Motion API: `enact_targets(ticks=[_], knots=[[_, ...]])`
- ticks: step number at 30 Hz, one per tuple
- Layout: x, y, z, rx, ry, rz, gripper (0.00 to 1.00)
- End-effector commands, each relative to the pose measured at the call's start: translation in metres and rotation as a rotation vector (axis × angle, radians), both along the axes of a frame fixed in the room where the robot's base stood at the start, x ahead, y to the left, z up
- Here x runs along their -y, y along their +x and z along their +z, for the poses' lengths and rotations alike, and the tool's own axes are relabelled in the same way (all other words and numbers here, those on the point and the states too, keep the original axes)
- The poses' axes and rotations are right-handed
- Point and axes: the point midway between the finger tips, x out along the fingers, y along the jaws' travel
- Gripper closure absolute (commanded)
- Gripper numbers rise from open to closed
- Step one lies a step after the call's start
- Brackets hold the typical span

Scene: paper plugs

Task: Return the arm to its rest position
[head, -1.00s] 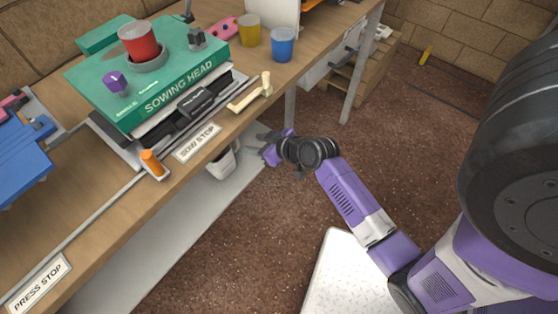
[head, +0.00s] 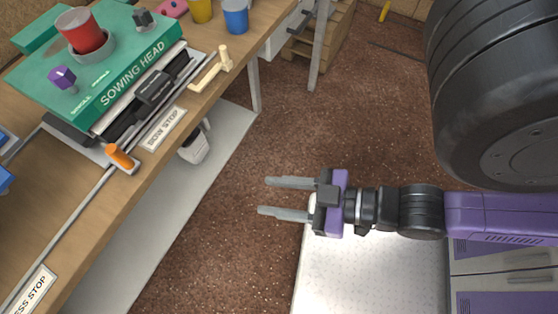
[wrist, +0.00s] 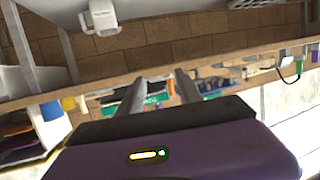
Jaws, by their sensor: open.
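My gripper (head: 288,198) is open and empty in the head view. Its two grey fingers are spread apart and point left toward the bench. It is over the brown floor beside a white platform, clear of the bench edge. My purple and black arm stretches out to the right behind it. In the wrist view the two fingers (wrist: 153,95) stand apart with nothing between them, and the bench shows beyond them.
The wooden bench (head: 62,195) fills the left side. On it stand the green sowing head (head: 105,60) with a red cup (head: 80,32), an orange knob (head: 119,156), a cream handle (head: 212,69) and a blue cup (head: 235,15). Open floor (head: 225,220) lies between bench and gripper.

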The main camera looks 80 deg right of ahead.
Motion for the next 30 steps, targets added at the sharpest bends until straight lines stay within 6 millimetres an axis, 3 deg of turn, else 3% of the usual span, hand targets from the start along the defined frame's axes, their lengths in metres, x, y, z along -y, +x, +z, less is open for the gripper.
enact_targets(ticks=[3,16,27,30], knots=[[-0.007,-0.006,0.011,0.013,0.012,0.015,0.58],[-0.007,-0.006,0.021,0.015,0.013,0.016,0.58],[-0.007,-0.006,0.098,0.015,0.013,0.016,0.58],[-0.007,-0.006,0.109,0.015,0.013,0.016,0.58]])
